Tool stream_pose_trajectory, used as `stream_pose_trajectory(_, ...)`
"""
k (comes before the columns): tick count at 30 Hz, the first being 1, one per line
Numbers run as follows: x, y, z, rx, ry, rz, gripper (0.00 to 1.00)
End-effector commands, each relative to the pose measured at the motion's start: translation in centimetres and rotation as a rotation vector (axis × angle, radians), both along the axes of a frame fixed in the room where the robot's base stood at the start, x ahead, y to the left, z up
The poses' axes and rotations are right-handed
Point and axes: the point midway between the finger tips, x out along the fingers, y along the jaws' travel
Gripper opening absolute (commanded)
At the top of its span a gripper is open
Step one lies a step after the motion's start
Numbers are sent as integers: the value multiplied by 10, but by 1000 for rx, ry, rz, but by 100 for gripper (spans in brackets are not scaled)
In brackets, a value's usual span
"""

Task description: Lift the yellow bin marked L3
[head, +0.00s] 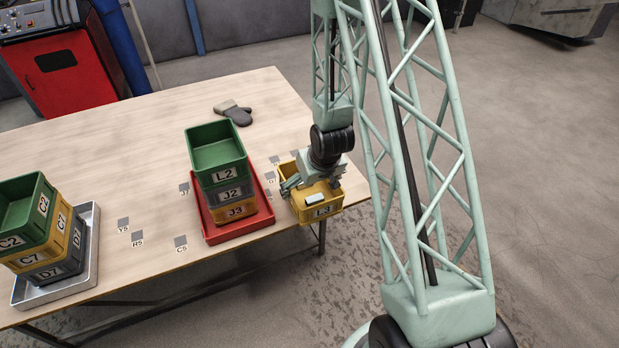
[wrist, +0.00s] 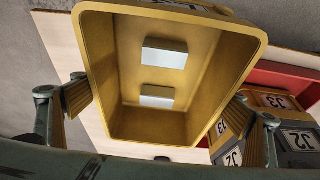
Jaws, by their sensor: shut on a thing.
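The yellow bin marked L3 (head: 331,207) is at the table's right edge in the head view, its label facing the camera. My gripper (head: 313,184) is over it with fingers at its sides. In the wrist view the bin (wrist: 210,75) is seen from above, open, with two pale rectangular pieces (wrist: 165,54) inside. My gripper (wrist: 163,108) is shut on the bin, one finger at each side. The bin overlaps the table edge in the head view; its underside is hidden, so its height above the table is unclear.
Left of it, a red tray (head: 262,217) holds stacked bins L2 (head: 217,158), J2 and J3. A grey tray (head: 90,255) at the left holds C2, C7 and D7. Bare tabletop (head: 110,180) lies between the stacks.

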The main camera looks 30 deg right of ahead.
Motion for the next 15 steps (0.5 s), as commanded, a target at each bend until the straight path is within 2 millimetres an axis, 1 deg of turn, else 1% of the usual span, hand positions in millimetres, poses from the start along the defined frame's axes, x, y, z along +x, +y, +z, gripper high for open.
stream_pose_trajectory(1, -7, 4, 1, 1, 1, 0, 77)
stream_pose_trajectory(6, -22, 12, 3, 0, 0, -1, 77)
stream_pose_trajectory(15, -39, 22, 6, 1, 0, 1, 77)
